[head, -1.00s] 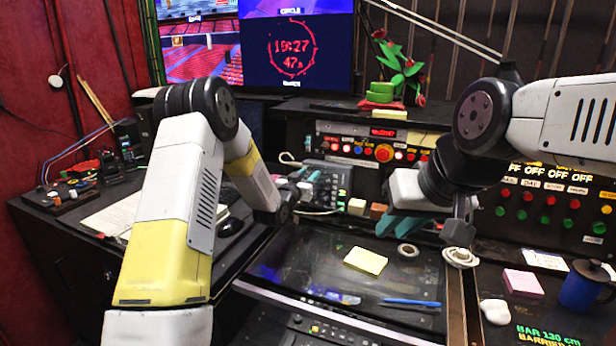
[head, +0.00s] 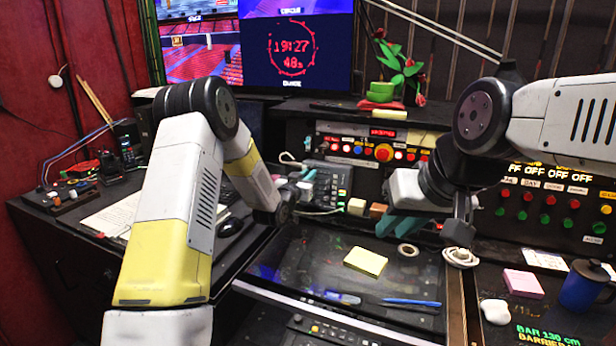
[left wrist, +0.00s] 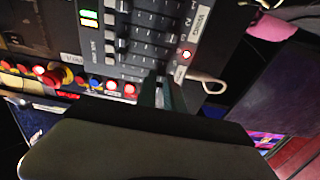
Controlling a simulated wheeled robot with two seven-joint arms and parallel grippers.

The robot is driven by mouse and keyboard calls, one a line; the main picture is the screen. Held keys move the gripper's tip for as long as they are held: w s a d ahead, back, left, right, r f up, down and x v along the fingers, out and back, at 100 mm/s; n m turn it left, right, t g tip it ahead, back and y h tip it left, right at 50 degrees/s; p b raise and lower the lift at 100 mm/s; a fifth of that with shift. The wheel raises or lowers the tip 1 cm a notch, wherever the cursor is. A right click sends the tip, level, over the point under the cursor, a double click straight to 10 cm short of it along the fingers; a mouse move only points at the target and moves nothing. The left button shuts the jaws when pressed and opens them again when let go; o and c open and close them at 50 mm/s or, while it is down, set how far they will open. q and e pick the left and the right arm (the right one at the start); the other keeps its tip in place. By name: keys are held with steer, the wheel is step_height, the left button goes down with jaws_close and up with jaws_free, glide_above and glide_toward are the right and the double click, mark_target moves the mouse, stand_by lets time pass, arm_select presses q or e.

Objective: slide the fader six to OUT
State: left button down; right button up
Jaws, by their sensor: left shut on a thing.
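The fader box (head: 332,182) is a dark grey panel on the desk below the big screen. In the left wrist view its face (left wrist: 150,35) shows several parallel slots with small caps, a green-yellow display and a red light. My left gripper (head: 311,178) is at the left side of the box. In the left wrist view its dark teal fingers (left wrist: 163,90) are close together at the box's edge, shut on a fader cap. The cap is mostly hidden, and I cannot read its number or the OUT mark. My right gripper (head: 412,224) hangs above the desk; its opening is unclear.
A yellow note pad (head: 366,262), a tape roll (head: 408,250) and a blue pen (head: 411,302) lie on the dark desk top. A button console (head: 372,143) stands behind the box. A pink pad (head: 523,283) and blue mug (head: 584,287) are at right.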

mark_target(331, 174)
stand_by(0.7)
arm_select(q)
steer(key=d, duration=0.2)
steer(key=s+d, duration=0.1)
steer(key=d, duration=0.1)
steer(key=s+d, duration=0.1)
steer(key=d, duration=0.1)
steer(key=shift+s, duration=0.25)
steer(key=c, duration=1.4)
jaws_free()
steer(key=shift+c, duration=0.2)
steer(key=shift+s, duration=0.1)
steer(key=shift+s+a, duration=0.2)
steer(key=shift+s, duration=0.05)
steer(key=v, duration=0.7)
